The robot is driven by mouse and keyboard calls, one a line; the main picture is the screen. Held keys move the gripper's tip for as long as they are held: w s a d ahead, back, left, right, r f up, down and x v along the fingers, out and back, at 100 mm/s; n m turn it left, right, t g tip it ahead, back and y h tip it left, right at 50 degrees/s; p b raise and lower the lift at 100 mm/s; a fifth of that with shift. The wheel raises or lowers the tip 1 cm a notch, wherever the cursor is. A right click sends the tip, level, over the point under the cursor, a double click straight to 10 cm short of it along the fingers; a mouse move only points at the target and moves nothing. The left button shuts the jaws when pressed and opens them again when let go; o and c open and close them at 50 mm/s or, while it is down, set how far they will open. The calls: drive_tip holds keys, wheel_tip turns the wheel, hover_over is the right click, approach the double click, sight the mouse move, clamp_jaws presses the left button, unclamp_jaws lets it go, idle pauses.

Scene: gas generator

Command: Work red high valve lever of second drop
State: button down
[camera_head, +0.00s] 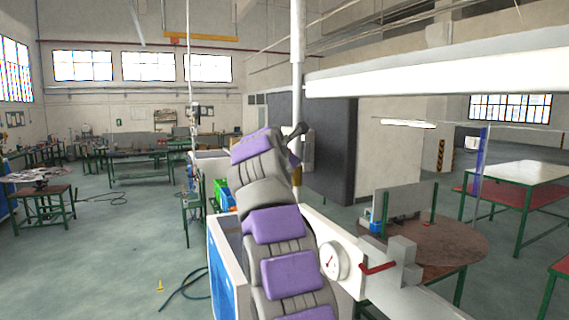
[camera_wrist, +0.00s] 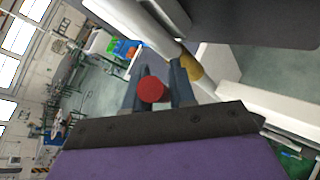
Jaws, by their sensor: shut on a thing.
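In the wrist view a red lever (camera_wrist: 152,90) shows as a round end between the two fingers of my gripper (camera_wrist: 156,84). My gripper is shut on it. In the head view my purple and grey arm reaches up to the white vertical pipe (camera_head: 298,60), and it hides the gripped lever and most of the gripper. Another red lever (camera_head: 378,267) sits on a grey block at the lower right, beside a round white gauge (camera_head: 334,261).
A yellow part (camera_wrist: 190,66) is just beyond the fingers in the wrist view. A thick white horizontal beam (camera_head: 440,75) crosses the upper right. A round brown table (camera_head: 440,245) stands at the right. Open green floor (camera_head: 120,250) lies at the left.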

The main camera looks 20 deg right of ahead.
idle(0.4)
drive_tip(key=c, duration=1.1)
unclamp_jaws()
drive_tip(key=shift+s, duration=0.2)
drive_tip(key=shift+o, duration=0.2)
drive_tip(key=shift+d, duration=0.1)
drive_tip(key=shift+w+f, duration=0.1)
drive_tip(key=shift+w, duration=0.05)
drive_tip(key=b+v, duration=0.2)
drive_tip(key=v, duration=1.5)
drive_tip(key=shift+c, duration=0.2)
